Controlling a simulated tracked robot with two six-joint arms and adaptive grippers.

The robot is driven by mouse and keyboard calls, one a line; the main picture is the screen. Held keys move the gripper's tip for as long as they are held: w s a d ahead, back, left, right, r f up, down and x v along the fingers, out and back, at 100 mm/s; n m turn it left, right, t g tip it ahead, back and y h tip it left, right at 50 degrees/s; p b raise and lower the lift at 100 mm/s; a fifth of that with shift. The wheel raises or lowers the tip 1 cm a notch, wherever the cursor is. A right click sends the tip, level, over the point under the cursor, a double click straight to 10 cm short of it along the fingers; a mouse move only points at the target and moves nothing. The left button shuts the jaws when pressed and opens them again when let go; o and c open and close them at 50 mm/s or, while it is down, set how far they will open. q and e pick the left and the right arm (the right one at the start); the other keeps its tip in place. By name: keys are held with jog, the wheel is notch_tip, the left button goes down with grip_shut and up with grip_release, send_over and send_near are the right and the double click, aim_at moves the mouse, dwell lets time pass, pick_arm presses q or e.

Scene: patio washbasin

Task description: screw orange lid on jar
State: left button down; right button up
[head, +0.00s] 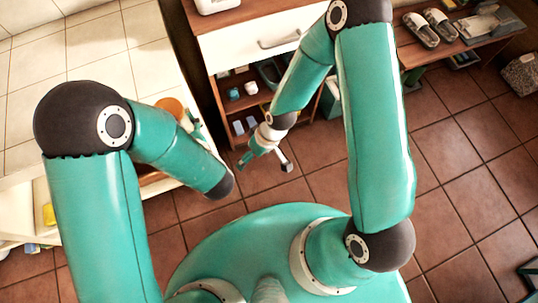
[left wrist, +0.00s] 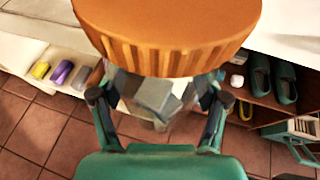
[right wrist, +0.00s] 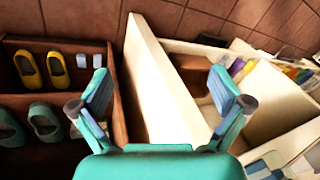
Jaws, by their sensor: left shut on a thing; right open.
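The orange lid (left wrist: 168,38) fills the top of the left wrist view, with a clear glass jar (left wrist: 155,95) directly under it. My left gripper (left wrist: 155,105) is shut on the jar below the lid. I cannot tell whether the lid is seated on the jar's thread. In the head view the lid (head: 168,106) shows partly behind my left arm, near the pale counter; the jar is hidden there.
A wooden cabinet with a white drawer (head: 255,42) and open shelves stands behind my right gripper. The tiled counter (head: 90,50) is at left. A bench with sandals (head: 421,30) is at upper right. In the right wrist view, a cream panel (right wrist: 160,85) lies beyond the fingers.

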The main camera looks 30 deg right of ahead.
jog(key=s+d+f+m, duration=0.1)
jog(key=s+f+m, duration=0.1)
jog(key=s+m, duration=0.3)
jog(key=s, duration=0.3)
jog(key=shift+f, duration=0.1)
